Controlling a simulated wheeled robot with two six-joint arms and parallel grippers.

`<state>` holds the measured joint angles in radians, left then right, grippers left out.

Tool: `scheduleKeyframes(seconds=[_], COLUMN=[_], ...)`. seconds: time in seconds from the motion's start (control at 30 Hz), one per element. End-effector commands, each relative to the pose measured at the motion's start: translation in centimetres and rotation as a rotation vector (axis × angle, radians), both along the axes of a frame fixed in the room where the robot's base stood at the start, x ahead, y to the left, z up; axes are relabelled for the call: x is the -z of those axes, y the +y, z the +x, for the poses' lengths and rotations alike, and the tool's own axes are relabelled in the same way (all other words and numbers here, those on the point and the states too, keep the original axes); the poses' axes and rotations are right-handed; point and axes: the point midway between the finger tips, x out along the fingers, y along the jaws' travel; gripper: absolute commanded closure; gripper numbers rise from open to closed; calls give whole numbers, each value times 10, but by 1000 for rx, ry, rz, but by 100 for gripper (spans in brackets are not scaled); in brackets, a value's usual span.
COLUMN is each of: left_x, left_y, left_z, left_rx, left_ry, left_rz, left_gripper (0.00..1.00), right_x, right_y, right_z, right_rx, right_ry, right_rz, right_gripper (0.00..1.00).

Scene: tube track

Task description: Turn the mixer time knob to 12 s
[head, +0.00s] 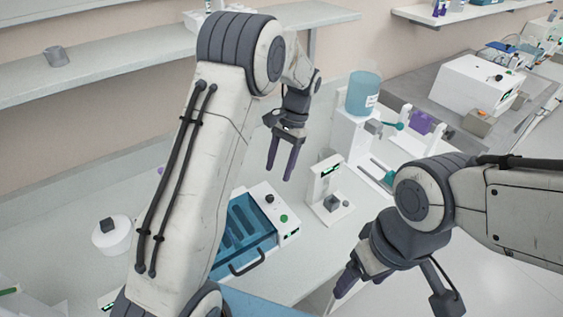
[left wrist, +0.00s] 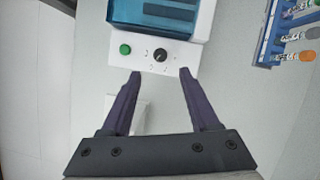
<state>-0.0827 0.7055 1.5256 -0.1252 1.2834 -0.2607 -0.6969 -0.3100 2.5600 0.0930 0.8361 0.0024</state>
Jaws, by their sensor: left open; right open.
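The mixer is a white box (head: 263,192) with a blue see-through lid and a handle, low in the middle of the head view. Its panel carries a black time knob (head: 268,198), a green button (head: 284,218) and a small lit display whose figures I cannot read. In the left wrist view the knob (left wrist: 160,55) shows just beyond and between the fingertips. My left gripper (head: 279,175) is open and empty, pointing down above the panel, apart from the knob. My right gripper (head: 360,287) is open and empty at the lower right, away from the mixer.
A white device with a grey block (head: 332,203) stands right of the mixer. A dispenser with a blue tank (head: 363,92) stands behind it. A round white device (head: 112,236) is at left. A blue tube rack (left wrist: 272,35) shows at the wrist view's upper right.

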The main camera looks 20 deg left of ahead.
Motion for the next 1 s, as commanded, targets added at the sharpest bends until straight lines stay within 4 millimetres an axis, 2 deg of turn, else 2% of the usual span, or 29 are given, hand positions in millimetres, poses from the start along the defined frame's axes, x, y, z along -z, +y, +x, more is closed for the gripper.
scheduleKeyframes(seconds=[0.1,0.23,0.77,0.87,0.97,1.0], left_x=[-14,-23,-26,-35,-49,-55], left_y=[-3,-4,-7,-22,-52,-66], left_z=[7,9,8,-2,-26,-41], left_rx=[0,0,3,22,57,73], left_ry=[-3,-2,-4,-27,-75,-99], left_rz=[0,-1,-2,-12,-31,-45], left_gripper=[39,39,39,39,39,39], right_x=[5,6,6,7,10,11], right_y=[0,0,0,0,0,0], right_z=[0,0,0,0,0,0], right_rx=[0,-1,0,-1,-1,-1], right_ry=[0,0,0,0,0,0], right_rz=[0,0,0,0,0,0], right_gripper=[24,24,24,24,24,24])
